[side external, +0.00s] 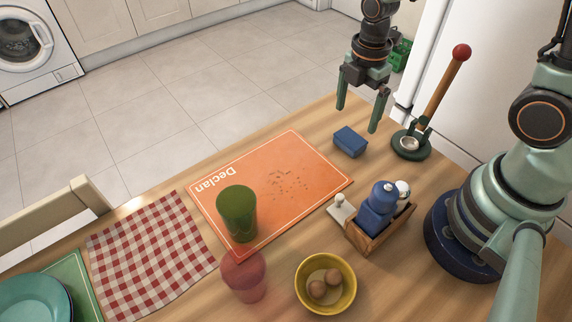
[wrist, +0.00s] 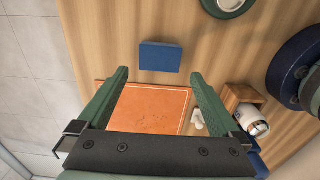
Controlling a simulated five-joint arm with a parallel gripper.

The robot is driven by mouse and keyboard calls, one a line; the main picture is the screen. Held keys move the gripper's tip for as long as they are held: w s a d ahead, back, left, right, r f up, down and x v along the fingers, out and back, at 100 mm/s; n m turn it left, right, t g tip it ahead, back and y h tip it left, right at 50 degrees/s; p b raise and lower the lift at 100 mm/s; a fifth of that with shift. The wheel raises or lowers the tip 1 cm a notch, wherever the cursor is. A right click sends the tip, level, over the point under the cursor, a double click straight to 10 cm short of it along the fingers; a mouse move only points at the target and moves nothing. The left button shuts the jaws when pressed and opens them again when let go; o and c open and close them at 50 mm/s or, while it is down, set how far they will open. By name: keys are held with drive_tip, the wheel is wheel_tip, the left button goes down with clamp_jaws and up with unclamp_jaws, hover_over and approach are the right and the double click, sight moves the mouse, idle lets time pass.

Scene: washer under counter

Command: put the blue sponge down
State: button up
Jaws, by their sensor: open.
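The blue sponge (side external: 350,141) lies flat on the wooden table, just beyond the upper right corner of the orange placemat. My gripper (side external: 359,119) is open and empty above the table near the sponge, its two green fingers spread and pointing down. In the wrist view the sponge (wrist: 160,56) shows whole, ahead of the open fingertips (wrist: 158,76) and apart from them. Nothing is between the fingers.
The orange placemat (side external: 310,165) has crumbs and carries a green cup (side external: 237,212). A wooden caddy (side external: 378,236) with a blue mill, a green stand (side external: 411,146) with a red-knobbed wooden handle, and a yellow bowl (side external: 326,262) are nearby. The table's far edge is close to the sponge.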

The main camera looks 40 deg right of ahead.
wheel_tip(320, 180, up, 17)
drive_tip(key=s+m+t, duration=0.1)
drive_tip(key=m+t, duration=0.1)
drive_tip(key=m, duration=0.7)
drive_tip(key=s+d+m+t, duration=0.1)
drive_tip(key=m+t, duration=0.2)
drive_tip(key=m, duration=0.6)
drive_tip(key=shift+s+t, duration=0.3)
drive_tip(key=shift+s, duration=0.05)
drive_tip(key=shift+f, duration=0.1)
